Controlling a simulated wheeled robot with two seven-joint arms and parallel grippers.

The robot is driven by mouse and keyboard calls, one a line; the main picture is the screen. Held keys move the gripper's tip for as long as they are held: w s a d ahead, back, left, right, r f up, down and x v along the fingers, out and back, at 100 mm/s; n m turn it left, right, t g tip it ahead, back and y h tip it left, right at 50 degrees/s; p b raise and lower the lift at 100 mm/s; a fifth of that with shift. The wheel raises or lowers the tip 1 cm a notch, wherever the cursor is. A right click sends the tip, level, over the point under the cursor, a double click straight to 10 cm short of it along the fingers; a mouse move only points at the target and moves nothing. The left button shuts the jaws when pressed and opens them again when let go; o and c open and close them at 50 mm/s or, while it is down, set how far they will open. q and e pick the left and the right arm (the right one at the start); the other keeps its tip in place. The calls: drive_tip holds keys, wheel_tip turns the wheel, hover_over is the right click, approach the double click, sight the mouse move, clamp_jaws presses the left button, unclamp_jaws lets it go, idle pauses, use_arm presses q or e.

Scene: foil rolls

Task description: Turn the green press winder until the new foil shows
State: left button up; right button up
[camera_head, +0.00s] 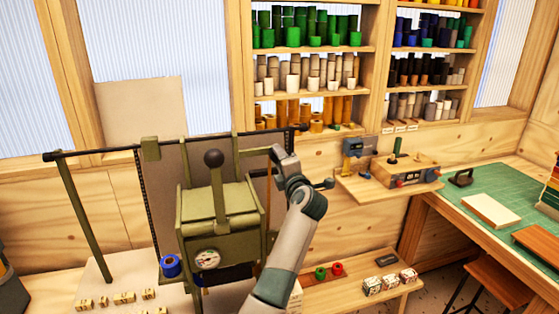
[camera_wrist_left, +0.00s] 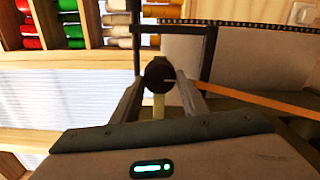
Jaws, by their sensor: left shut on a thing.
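The olive-green press (camera_head: 207,244) stands left of centre in the head view, with a dark ball-topped lever and a dial on its front. A dark bar crosses above it. My left gripper (camera_head: 281,153) is at the upper right of the press. In the left wrist view the left gripper (camera_wrist_left: 165,84) is shut on the winder's dark round knob (camera_wrist_left: 158,73), with a pale green handle part below it. An orange strip (camera_wrist_left: 250,96) runs right from near the knob. In the head view the gripper mostly hides the knob. My right gripper is out of view.
Shelves (camera_head: 313,49) of foil rolls stand behind. A blue roll (camera_head: 171,265) is at the press's lower left. A low bench (camera_head: 357,296) at lower right carries red and green rolls and patterned blocks. A green-matted worktable (camera_head: 482,185) is at the right.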

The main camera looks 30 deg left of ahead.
use_arm(q)
drive_tip(key=m, duration=0.3)
drive_tip(key=shift+m, duration=0.3)
idle(0.4)
drive_tip(key=o, duration=1.1)
drive_tip(key=shift+c, duration=0.2)
drive_tip(key=shift+d, duration=0.1)
drive_tip(key=b+v, duration=0.7)
drive_tip(key=v, duration=1)
